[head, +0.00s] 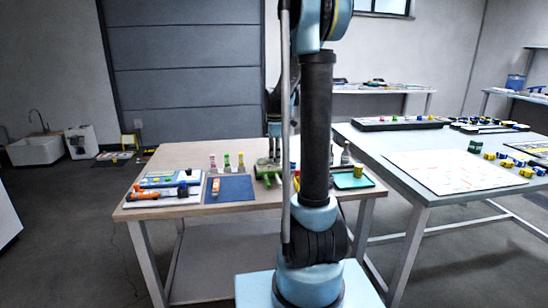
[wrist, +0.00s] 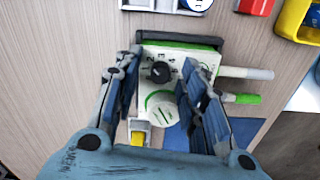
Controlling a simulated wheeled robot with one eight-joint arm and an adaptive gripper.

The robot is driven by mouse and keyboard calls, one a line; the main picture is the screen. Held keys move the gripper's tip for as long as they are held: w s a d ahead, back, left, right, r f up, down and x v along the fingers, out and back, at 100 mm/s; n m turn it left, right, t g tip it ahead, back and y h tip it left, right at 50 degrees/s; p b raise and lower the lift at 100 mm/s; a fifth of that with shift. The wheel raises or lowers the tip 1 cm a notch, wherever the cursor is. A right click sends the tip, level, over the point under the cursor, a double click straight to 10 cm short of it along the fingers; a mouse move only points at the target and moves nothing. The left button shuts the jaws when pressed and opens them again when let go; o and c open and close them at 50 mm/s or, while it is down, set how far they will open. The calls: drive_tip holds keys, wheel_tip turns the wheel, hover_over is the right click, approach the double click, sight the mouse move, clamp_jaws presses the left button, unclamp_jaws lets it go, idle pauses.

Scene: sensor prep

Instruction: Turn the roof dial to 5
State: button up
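The dial is a round black knob (wrist: 160,72) on the white and green face of a small device (wrist: 163,108). Printed numbers run in an arc around the knob. A pale mark shows on the knob, but I cannot tell for certain which number it points to. A larger pale disc sits below the knob. My gripper (wrist: 162,66) is open, with one finger on each side of the knob and nothing held. In the head view my gripper (head: 274,152) hangs over the wooden table, above the green device (head: 262,178), which is partly hidden by my arm.
On the wooden table (head: 178,156), a blue mat (head: 236,188) lies left of the device, with several small bottles behind it. A green tray (head: 352,181) is at the right. In the wrist view, a yellow bin (wrist: 291,20) is at the upper right.

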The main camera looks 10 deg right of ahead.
wheel_tip(320, 180, up, 12)
idle(0.6)
drive_tip(key=shift+w, duration=0.1)
wheel_tip(320, 180, up, 5)
drive_tip(key=n, duration=0.9)
wheel_tip(320, 180, down, 17)
idle(0.5)
clamp_jaws()
